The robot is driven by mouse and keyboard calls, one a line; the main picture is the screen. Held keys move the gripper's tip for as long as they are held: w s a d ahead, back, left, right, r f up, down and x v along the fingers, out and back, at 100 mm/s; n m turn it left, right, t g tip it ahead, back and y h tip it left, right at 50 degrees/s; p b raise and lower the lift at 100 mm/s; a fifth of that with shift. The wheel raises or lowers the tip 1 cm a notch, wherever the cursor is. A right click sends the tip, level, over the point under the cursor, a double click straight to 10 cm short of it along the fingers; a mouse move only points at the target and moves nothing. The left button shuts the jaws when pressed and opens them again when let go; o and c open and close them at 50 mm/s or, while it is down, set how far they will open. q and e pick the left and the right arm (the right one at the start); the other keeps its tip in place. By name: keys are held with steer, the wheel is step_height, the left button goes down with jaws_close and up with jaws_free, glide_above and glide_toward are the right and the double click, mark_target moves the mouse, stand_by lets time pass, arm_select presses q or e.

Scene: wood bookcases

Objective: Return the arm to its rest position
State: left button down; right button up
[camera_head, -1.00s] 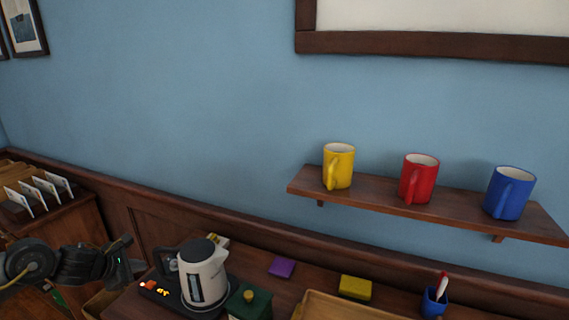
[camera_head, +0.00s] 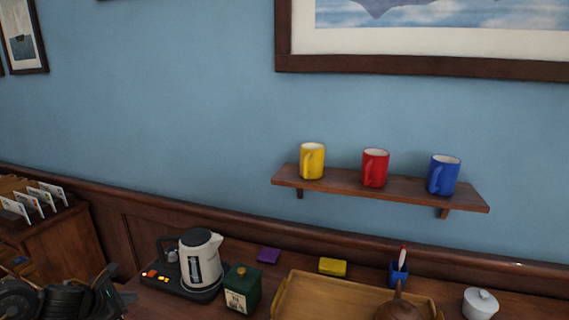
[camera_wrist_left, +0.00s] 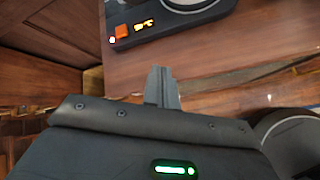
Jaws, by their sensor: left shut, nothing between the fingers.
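My left arm comes in at the lower left of the head view, with the left gripper (camera_head: 122,300) low beside the counter, left of the kettle. In the left wrist view the gripper's fingers (camera_wrist_left: 162,88) are together, with nothing between them. The kettle's dark base (camera_wrist_left: 140,30) with lit buttons lies beyond the fingertips, apart from them. My right gripper is not in view.
A white kettle (camera_head: 201,258), a green tin (camera_head: 242,290) and a wooden tray (camera_head: 340,292) stand on the counter (camera_head: 150,305). A wall shelf (camera_head: 400,192) holds yellow, red and blue mugs. A cabinet with cards (camera_head: 60,245) stands at left.

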arm_select(q)
steer(key=s+d+f+n, duration=0.55)
steer(key=d+n, duration=0.35)
steer(key=n, duration=0.2)
steer(key=s+d+f+n, duration=0.5)
steer(key=s+d+n, duration=0.2)
steer(key=d+n, duration=0.3)
steer(key=s+a+f+n+g+y, duration=0.1)
steer(key=s+f+n+g, duration=0.15)
steer(key=s+n, duration=0.85)
steer(key=s+f+n+g+y, duration=0.1)
steer(key=s+f+n+g, duration=0.15)
steer(key=s+n, duration=0.9)
step_height(320, 180, down, 24)
steer(key=g, duration=0.2)
steer(key=s+a+f+g, duration=0.1)
steer(key=s+a+f, duration=0.2)
steer(key=s+f, duration=1.3)
steer(key=shift+s+f, duration=0.35)
steer(key=shift+f, duration=0.1)
steer(key=shift+m, duration=0.25)
